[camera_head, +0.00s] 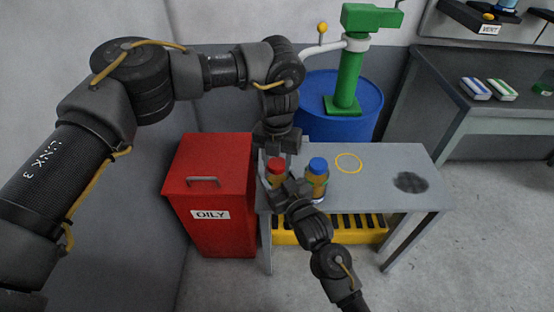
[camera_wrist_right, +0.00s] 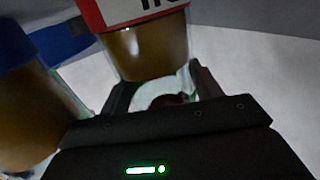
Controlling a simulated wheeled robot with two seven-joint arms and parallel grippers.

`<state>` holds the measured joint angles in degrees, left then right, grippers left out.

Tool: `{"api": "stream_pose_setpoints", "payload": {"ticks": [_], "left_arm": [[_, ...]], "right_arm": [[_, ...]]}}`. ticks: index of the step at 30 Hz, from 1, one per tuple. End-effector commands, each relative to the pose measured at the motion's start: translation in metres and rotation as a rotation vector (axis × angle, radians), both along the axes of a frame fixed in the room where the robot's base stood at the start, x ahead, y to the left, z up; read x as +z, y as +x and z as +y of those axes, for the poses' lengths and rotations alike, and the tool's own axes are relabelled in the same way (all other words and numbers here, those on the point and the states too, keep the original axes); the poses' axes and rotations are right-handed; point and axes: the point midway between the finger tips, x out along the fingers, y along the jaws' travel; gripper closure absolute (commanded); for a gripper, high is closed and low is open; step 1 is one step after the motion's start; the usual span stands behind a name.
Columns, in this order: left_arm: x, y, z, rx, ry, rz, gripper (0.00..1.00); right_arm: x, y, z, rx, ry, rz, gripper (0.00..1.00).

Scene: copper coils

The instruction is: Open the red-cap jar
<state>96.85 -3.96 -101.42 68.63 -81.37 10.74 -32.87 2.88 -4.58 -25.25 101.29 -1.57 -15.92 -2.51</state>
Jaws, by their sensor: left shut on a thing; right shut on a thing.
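The red-cap jar (camera_head: 276,165) stands upright at the left end of the grey table, its lower part mostly hidden behind my right gripper. My left gripper (camera_head: 276,154) comes down from above and is shut on the red cap. My right gripper (camera_head: 284,186) reaches in from the front and is shut on the jar's body. In the right wrist view the jar (camera_wrist_right: 150,48), with amber contents and a red and white label, is between the fingers of the right gripper (camera_wrist_right: 163,85).
A blue-cap jar (camera_head: 317,176) stands close on the right; it also shows in the right wrist view (camera_wrist_right: 25,115). A red OILY bin (camera_head: 215,170) is left of the table (camera_head: 375,170). A blue drum (camera_head: 345,100) with a green pump is behind.

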Motion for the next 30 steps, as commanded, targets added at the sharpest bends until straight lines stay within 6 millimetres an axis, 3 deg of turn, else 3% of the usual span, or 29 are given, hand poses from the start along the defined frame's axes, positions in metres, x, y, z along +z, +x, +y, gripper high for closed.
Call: {"api": "stream_pose_setpoints", "payload": {"ticks": [12,18,22,30], "left_arm": [[0.0009,0.0007,-0.0004,1.081,-0.001,-0.002,0.84],[0.0013,0.0009,-0.0004,1.522,-0.001,-0.001,0.84],[0.0014,0.001,-0.0004,1.68,-0.001,-0.001,0.84],[0.0015,0.0013,-0.0003,1.687,-0.001,-0.002,0.84]], "right_arm": [[-0.0005,-0.0003,0.0003,0.001,0.0,0.001,1.0],[-0.0005,-0.0003,0.0003,0.001,0.0,0.001,1.0],[-0.0005,-0.0003,0.0003,0.001,0.0,0.001,1.0],[-0.0005,-0.0003,0.0004,0.001,0.0,0.001,1.0]]}}
